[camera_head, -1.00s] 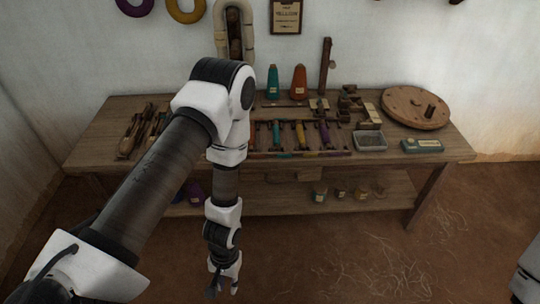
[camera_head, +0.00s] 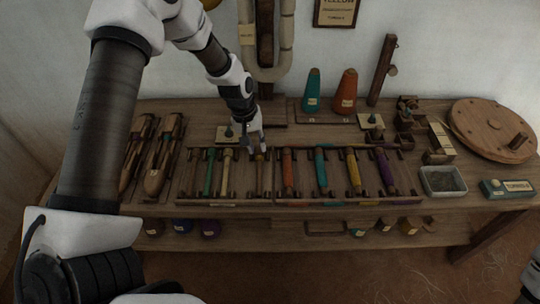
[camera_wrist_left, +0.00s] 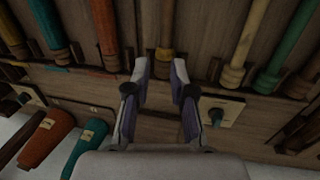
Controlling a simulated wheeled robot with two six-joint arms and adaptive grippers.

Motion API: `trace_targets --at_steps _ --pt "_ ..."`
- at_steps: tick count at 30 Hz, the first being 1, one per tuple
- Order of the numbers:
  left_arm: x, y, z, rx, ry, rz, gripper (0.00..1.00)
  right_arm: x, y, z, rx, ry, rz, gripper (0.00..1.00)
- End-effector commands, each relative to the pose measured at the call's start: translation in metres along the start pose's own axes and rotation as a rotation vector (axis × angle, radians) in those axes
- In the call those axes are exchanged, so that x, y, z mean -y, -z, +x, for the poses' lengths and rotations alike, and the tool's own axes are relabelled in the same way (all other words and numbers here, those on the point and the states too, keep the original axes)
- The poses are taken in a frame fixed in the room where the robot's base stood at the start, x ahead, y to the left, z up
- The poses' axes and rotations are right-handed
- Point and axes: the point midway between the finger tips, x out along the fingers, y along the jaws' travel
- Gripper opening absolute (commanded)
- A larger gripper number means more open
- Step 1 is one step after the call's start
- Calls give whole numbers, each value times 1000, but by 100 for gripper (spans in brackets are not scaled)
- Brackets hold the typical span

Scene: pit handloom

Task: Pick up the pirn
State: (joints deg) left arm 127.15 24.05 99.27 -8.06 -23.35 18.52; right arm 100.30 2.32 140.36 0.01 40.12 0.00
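Several pirns lie side by side in a wooden rack (camera_head: 230,203). From left to right they are green (camera_head: 207,172), pale yellow (camera_head: 226,172), brown-gold (camera_head: 260,172), orange-red (camera_head: 287,172), teal (camera_head: 320,170), yellow (camera_head: 353,172) and purple (camera_head: 385,170). Which one the task means cannot be told. My left gripper (camera_head: 254,150) is over the back end of the brown-gold pirn. In the left wrist view the open fingers (camera_wrist_left: 161,75) point at this pirn (camera_wrist_left: 165,30), which lines up with the gap between them. Contact cannot be judged.
Shuttles (camera_head: 158,165) lie left of the rack. Teal (camera_head: 312,92) and orange (camera_head: 346,92) cones stand behind it. A grey tray (camera_head: 442,181), a wooden disc (camera_head: 490,128) and a teal box (camera_head: 507,189) are on the right. A wooden post (camera_head: 381,70) stands at the back.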

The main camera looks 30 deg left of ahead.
Motion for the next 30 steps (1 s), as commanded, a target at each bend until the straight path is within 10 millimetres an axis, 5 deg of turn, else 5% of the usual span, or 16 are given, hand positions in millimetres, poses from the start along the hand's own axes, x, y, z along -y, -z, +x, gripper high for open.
trace_targets --at_steps 12,19,21,22,30 --pt "3 -2 68 2 2 1 24 0 0 17 1 0 0 40" --pt "2 -2 70 0 1 1 24 0 0 16 1 0 -1 40" --pt "2 -2 70 0 1 1 2 0 0 16 1 0 -1 40" --pt "2 -2 70 0 1 1 0 0 0 16 1 0 -1 40" --pt "2 -2 70 1 1 1 0 0 0 16 1 0 -1 40"
